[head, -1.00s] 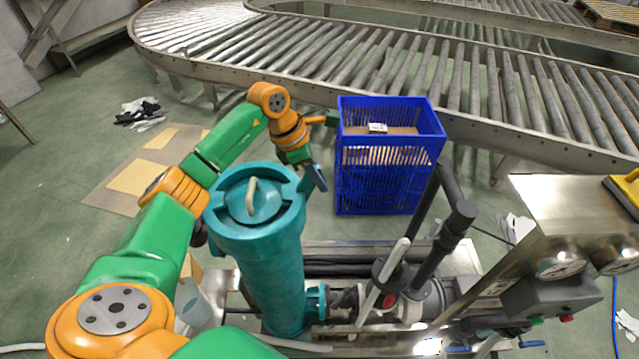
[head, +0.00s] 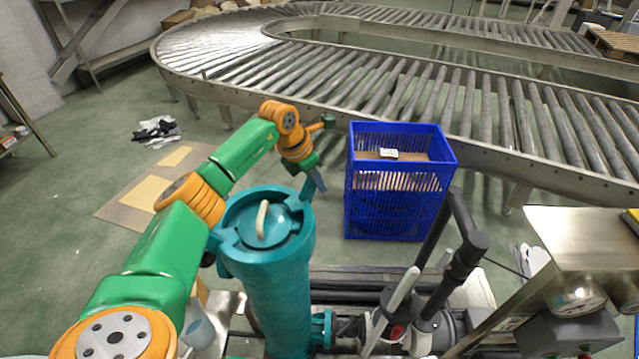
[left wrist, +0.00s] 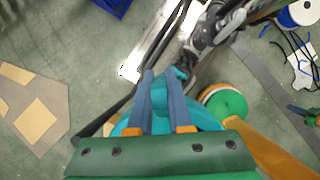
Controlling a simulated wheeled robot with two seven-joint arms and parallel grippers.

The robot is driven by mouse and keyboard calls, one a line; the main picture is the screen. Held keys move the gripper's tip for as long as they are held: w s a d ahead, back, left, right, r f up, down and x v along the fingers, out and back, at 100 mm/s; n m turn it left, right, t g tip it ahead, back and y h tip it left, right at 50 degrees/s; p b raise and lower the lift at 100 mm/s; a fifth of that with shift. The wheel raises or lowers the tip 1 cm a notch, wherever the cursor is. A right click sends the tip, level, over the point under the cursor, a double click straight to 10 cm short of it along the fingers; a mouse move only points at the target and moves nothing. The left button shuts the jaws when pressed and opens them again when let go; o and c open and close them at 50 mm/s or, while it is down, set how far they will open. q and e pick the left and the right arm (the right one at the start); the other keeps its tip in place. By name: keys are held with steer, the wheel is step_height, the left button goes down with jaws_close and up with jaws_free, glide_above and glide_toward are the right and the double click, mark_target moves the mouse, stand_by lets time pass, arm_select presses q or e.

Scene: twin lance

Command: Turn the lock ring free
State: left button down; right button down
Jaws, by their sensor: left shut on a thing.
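A teal upright cylinder (head: 274,295) stands in front of me, with a round lid and a pale curved handle (head: 262,220) on top. The teal lock ring (head: 236,243) runs around the lid's edge. My left gripper (head: 316,183) is at the ring's far right side. In the left wrist view, the left gripper's two blue-grey fingers (left wrist: 162,82) are shut on a teal lug of the lock ring (left wrist: 160,103). The gripper hides part of the ring there. My right gripper is not in view.
A blue crate (head: 396,205) stands just right of the gripper, with a gap between. A roller conveyor (head: 400,80) runs behind. Dark pipes (head: 466,245) and a steel box with gauges (head: 580,235) are to the right. Flat cardboard (head: 150,190) lies on the floor at left.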

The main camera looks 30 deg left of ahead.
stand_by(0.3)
arm_select(q)
steer(key=c, duration=0.8)
jaws_free()
steer(key=shift+c, duration=0.2)
steer(key=b+v, duration=0.1)
steer(key=v, duration=0.6)
steer(key=shift+r+b, duration=0.15)
steer(key=shift+b, duration=0.2)
